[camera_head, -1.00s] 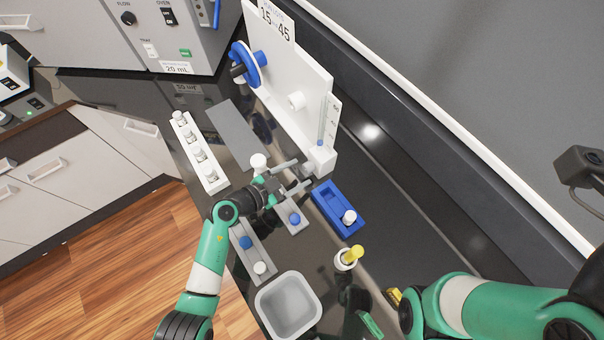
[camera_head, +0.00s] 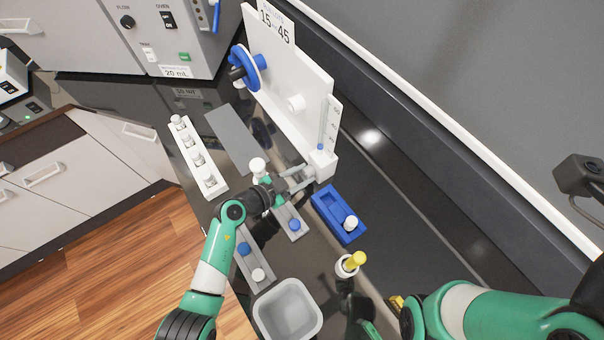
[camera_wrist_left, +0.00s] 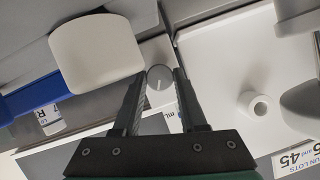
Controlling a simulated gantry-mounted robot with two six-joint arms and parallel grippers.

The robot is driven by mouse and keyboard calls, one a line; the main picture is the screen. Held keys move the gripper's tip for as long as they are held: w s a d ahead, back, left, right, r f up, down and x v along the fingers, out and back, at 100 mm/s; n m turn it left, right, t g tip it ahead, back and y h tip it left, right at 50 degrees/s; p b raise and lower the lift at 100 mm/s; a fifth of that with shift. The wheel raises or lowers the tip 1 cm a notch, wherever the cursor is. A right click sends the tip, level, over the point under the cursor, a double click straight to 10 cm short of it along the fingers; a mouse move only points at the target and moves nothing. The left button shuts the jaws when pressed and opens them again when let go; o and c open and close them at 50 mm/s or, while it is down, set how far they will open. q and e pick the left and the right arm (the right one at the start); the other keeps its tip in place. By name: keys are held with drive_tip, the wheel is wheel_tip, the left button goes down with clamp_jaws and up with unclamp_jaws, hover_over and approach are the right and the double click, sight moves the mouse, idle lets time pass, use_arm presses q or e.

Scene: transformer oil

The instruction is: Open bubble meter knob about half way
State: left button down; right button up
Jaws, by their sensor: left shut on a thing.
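The bubble meter is a clear scaled tube (camera_head: 328,120) on a white board, with a white block (camera_head: 322,164) at its lower end. My left gripper (camera_head: 311,174) is at this block in the head view. In the left wrist view its two dark fingers (camera_wrist_left: 160,92) stand on either side of the round grey knob (camera_wrist_left: 160,78), which bears a light line on its face. The left gripper is shut on the knob.
A blue tray (camera_head: 325,203) with a white-capped bottle (camera_head: 350,223) sits just below the block. A white holder with a yellow item (camera_head: 357,260), a grey bin (camera_head: 288,310) and vial racks (camera_head: 200,155) stand nearby. The board (camera_head: 290,75) bears a blue wheel (camera_head: 245,68).

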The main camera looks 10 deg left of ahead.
use_arm(q)
drive_tip(key=shift+s+r+m+t+p, duration=0.15)
drive_tip(key=shift+m+t+p, duration=0.2)
drive_tip(key=shift+p, duration=0.65)
drive_tip(key=shift+m+y+p, duration=0.4)
drive_tip(key=shift+m+p, duration=0.15)
drive_tip(key=shift+d+f+m+t, duration=0.1)
drive_tip(key=shift+f+m+t, duration=0.1)
drive_tip(key=shift+m+t, duration=0.35)
drive_tip(key=shift+f+m+t+y, duration=0.1)
drive_tip(key=shift+m+t+y, duration=0.3)
drive_tip(key=shift+m, duration=0.55)
drive_tip(key=shift+c, duration=2.3)
unclamp_jaws()
